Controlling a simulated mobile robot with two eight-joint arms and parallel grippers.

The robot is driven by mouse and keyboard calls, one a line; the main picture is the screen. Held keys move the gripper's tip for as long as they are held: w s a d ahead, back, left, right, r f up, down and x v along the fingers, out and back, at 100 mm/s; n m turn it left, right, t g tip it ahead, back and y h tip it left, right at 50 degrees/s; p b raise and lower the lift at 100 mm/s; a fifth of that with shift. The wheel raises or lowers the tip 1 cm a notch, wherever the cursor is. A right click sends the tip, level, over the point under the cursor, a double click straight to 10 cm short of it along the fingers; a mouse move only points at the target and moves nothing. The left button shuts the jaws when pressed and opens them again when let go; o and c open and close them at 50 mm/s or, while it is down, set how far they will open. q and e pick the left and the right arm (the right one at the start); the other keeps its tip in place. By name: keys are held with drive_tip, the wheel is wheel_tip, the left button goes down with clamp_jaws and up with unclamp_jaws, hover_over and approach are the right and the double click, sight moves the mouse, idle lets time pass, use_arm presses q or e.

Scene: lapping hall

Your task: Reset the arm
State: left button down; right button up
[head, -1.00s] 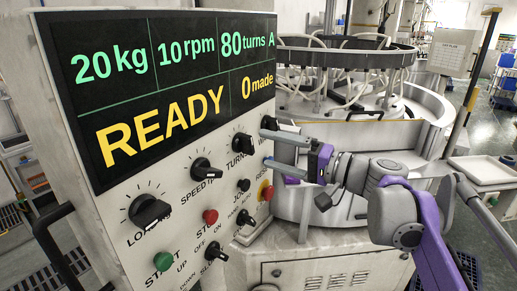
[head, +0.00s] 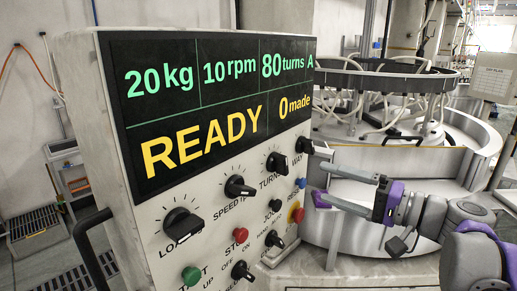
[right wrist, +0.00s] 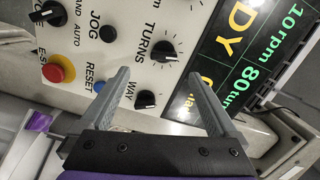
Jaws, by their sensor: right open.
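My right gripper (head: 318,180) is open and empty, just off the right edge of the control panel (head: 150,215). In the right wrist view its two fingers (right wrist: 160,76) spread in front of the panel, with the black WAY knob (right wrist: 147,98) showing between them. In the head view the WAY knob (head: 305,146) is above and left of the fingertips, apart from them. The blue RESET button (head: 300,183) is just left of the fingertips; it also shows in the right wrist view (right wrist: 98,86). My left gripper is not in view.
The display (head: 215,105) reads READY, 20 kg, 10 rpm, 80 turns, 0 made. Below it are several knobs, a green START button (head: 191,276), a red stop button (head: 240,235) and an emergency stop (head: 297,213). The round lapping machine (head: 400,80) stands behind my right arm.

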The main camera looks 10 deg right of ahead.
drive_tip(key=s+a+f+n+g+h, duration=0.1)
drive_tip(key=s+a+f+g+h, duration=0.2)
drive_tip(key=f, duration=0.6)
drive_tip(key=s+a+f+n+g+h, duration=0.15)
drive_tip(key=a+f, duration=0.35)
drive_tip(key=f, duration=0.5)
drive_tip(key=s+d+f+n+g+h, duration=0.1)
drive_tip(key=s+f+h, duration=0.3)
drive_tip(key=f, duration=0.5)
drive_tip(key=s+d+f+n+g+h, duration=0.1)
drive_tip(key=s+d+f+n+h, duration=0.1)
drive_tip(key=s+f+h, duration=0.2)
drive_tip(key=s+f, duration=0.3)
drive_tip(key=f, duration=0.2)
drive_tip(key=shift+f+n, duration=0.35)
drive_tip(key=shift+f, duration=0.05)
drive_tip(key=shift+d, duration=0.1)
